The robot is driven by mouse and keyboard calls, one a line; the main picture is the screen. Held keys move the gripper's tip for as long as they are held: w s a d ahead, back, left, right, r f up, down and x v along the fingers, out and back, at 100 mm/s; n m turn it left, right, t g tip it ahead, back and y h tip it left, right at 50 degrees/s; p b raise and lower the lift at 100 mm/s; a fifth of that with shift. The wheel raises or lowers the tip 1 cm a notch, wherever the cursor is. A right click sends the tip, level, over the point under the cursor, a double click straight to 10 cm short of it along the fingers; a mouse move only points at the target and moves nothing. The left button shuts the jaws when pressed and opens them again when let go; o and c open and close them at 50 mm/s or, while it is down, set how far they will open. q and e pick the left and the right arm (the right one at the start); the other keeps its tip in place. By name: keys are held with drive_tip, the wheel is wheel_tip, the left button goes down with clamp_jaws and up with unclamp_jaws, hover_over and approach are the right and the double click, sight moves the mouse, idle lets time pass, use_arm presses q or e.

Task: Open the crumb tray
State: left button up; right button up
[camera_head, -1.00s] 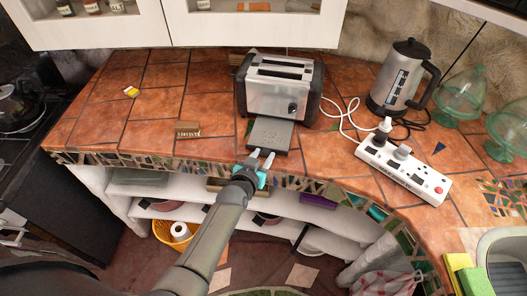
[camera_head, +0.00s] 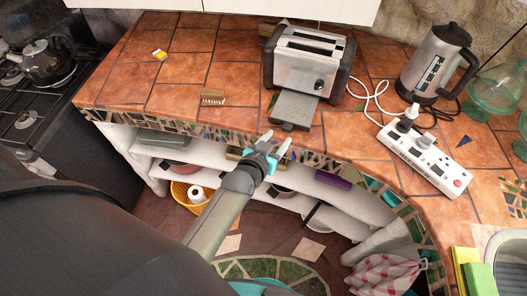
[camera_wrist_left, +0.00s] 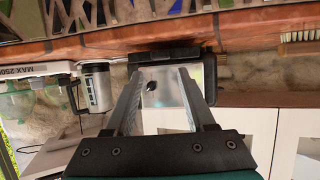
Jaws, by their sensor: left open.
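The silver and black toaster (camera_head: 309,64) stands on the tiled counter, its front towards me. Its flat grey crumb tray (camera_head: 295,109) sticks out from the bottom front, reaching close to the counter's front edge. My left gripper (camera_head: 279,146) is open and empty, just in front of the tray's front edge and apart from it. In the left wrist view, which is upside down, the toaster (camera_wrist_left: 165,87) shows between the open fingers (camera_wrist_left: 162,100), with the dark tray edge (camera_wrist_left: 165,55) above it. My right gripper is not in view.
A white power strip (camera_head: 425,160) with plugs and cords lies right of the toaster, near a steel kettle (camera_head: 437,62) and glass domes (camera_head: 497,90). The left counter is mostly clear. Shelves (camera_head: 205,155) are below.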

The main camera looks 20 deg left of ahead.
use_arm(q)
drive_tip(key=v, duration=0.9)
drive_tip(key=shift+p, duration=0.45)
drive_tip(key=s+d+f+m+g+b, duration=0.1)
drive_tip(key=s+f+g+b, duration=0.4)
drive_tip(key=f, duration=1)
drive_tip(key=s+d+f+g+b, duration=0.1)
drive_tip(key=s+f+b, duration=0.45)
drive_tip(key=f, duration=0.95)
drive_tip(key=s+a+f+g+b, duration=0.2)
drive_tip(key=s+f+g, duration=0.1)
drive_tip(key=s+f, duration=0.6)
drive_tip(key=s+a+f+m+g+b, duration=0.1)
drive_tip(key=s+a+f+g+b, duration=0.1)
drive_tip(key=s+f, duration=0.7)
drive_tip(key=s+g+b, duration=0.1)
drive_tip(key=s, duration=0.2)
drive_tip(key=shift+s+a+g, duration=0.2)
drive_tip(key=shift+s+g, duration=0.05)
drive_tip(key=shift+g, duration=0.05)
drive_tip(key=shift+f, duration=0.1)
